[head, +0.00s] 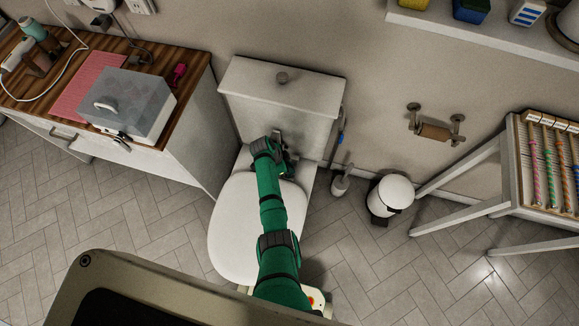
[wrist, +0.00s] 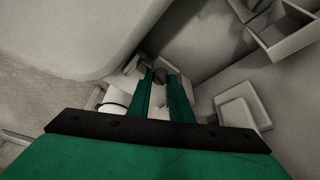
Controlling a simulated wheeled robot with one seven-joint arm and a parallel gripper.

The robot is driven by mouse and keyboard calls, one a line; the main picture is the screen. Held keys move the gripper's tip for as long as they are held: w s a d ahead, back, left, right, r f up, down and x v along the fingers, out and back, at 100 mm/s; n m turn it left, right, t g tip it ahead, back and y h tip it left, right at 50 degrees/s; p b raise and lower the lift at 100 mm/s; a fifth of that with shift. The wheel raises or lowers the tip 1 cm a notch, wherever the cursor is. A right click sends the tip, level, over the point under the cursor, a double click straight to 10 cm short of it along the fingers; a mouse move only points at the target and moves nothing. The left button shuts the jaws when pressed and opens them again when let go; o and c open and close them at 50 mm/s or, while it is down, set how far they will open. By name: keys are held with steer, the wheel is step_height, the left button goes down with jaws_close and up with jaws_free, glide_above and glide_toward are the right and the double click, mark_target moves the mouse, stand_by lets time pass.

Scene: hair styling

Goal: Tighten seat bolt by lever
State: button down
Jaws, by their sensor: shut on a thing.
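The white toilet has its seat lid (head: 245,225) down and its cistern (head: 275,105) against the wall. My green arm reaches across the lid to the back of the seat. My gripper (head: 284,150) is at the hinge area just in front of the cistern, seen small and dark there. In the wrist view my gripper (wrist: 162,78) has its two green fingers shut on a small dark piece (wrist: 160,75), which I take to be the bolt lever. A pale block-like part lies beside and behind the fingertips. The seat bolt itself is hidden or too dark to make out.
A wooden-topped counter (head: 195,62) with a lidded grey box (head: 125,100) stands at the left. A toilet brush (head: 341,181) and a white bin (head: 390,194) stand right of the toilet. A paper-roll holder (head: 436,125) is on the wall. A rack of coloured rods (head: 545,165) is at right.

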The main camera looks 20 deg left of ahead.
steer(key=c, duration=1.9)
jaws_free()
steer(key=shift+o, duration=0.2)
